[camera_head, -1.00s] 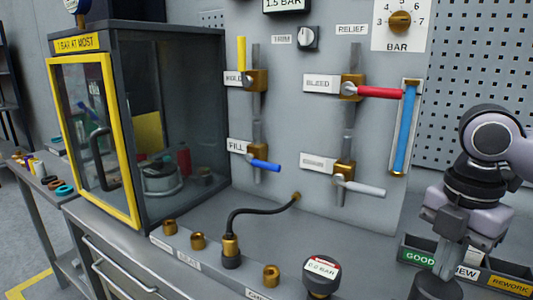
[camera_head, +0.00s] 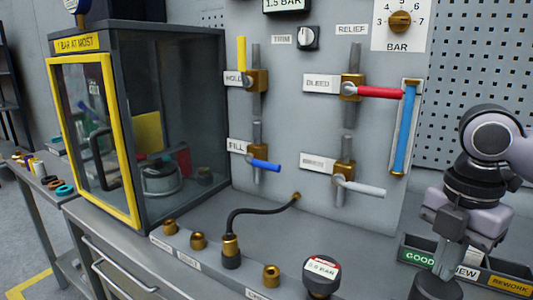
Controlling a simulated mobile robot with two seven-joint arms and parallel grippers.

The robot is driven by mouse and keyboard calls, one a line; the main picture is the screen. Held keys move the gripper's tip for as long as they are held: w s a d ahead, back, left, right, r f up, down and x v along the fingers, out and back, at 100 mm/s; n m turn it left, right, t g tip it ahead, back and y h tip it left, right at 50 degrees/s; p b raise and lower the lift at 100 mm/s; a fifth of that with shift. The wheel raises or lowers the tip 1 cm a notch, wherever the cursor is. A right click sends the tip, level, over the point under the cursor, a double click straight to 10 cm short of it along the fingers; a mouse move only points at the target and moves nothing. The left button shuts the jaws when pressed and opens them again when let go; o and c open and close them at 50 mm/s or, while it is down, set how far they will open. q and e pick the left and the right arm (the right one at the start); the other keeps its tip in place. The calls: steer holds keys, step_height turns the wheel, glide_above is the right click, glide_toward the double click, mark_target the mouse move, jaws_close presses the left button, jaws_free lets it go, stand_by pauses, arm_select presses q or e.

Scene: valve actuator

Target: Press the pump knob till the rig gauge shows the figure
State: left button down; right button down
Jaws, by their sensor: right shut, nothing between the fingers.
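My right gripper (camera_head: 446,266) comes down at the lower right with its fingers shut and empty. A dark round piece (camera_head: 434,288) lies right below the fingertips, cut by the frame's bottom edge. It looks like the pump knob, but I cannot tell for sure, nor whether the fingers touch it. A round black gauge with a white face (camera_head: 321,268) stands on the bench front and reads in BAR; its small figure is hard to read. A display at the top edge (camera_head: 285,5) shows 1.5 BAR. My left gripper is out of view.
The grey panel carries a yellow lever (camera_head: 241,54), a red bleed lever (camera_head: 380,92), a blue fill lever (camera_head: 264,165) and a grey lever (camera_head: 362,187). A black hose (camera_head: 247,211) runs to a brass fitting. A yellow-framed glass cabinet (camera_head: 97,140) stands left; labelled bins (camera_head: 415,255) lie right.

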mark_target(439, 284)
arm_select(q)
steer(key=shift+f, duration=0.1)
arm_select(e)
steer(key=shift+f, duration=0.15)
